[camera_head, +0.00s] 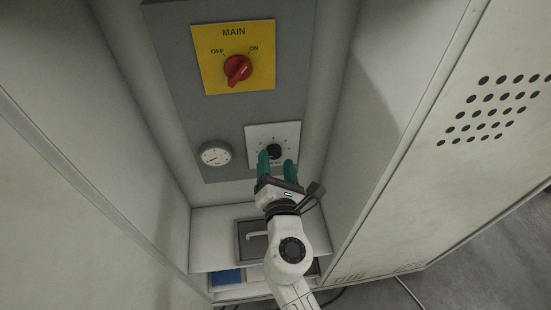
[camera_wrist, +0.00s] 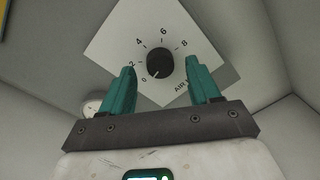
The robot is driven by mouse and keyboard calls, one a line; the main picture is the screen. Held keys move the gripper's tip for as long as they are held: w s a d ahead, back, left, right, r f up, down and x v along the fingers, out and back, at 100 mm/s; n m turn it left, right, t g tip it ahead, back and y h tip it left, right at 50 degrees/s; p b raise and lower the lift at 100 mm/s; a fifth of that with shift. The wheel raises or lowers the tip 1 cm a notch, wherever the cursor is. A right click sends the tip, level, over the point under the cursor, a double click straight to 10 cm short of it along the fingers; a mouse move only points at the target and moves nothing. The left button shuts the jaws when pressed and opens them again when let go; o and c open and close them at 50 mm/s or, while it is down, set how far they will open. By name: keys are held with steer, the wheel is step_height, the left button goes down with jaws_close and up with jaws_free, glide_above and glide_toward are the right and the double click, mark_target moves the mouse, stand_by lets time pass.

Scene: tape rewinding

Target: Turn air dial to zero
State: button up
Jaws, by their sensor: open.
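The air dial is a black round knob (camera_wrist: 159,63) on a white plate (camera_wrist: 121,28) with numbers around it, 0 at the lower left through 8 at the upper right. Its pale pointer mark faces the lower left, near 0. In the head view the knob (camera_head: 274,151) sits on the grey panel, partly hidden by a finger. My gripper (camera_head: 277,166) has teal fingers, open and empty, just in front of the plate. In the wrist view the fingers (camera_wrist: 162,83) stand on either side below the knob, apart from it in the picture; I cannot tell the depth gap.
A yellow MAIN plate with a red switch (camera_head: 238,69) is above the dial. A round gauge (camera_head: 215,154) is to its left. Cabinet walls (camera_head: 375,95) stand close on both sides. A grey tray (camera_head: 241,240) and a blue item (camera_head: 228,277) lie below.

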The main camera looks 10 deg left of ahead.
steer(key=v, duration=0.9)
stand_by(0.3)
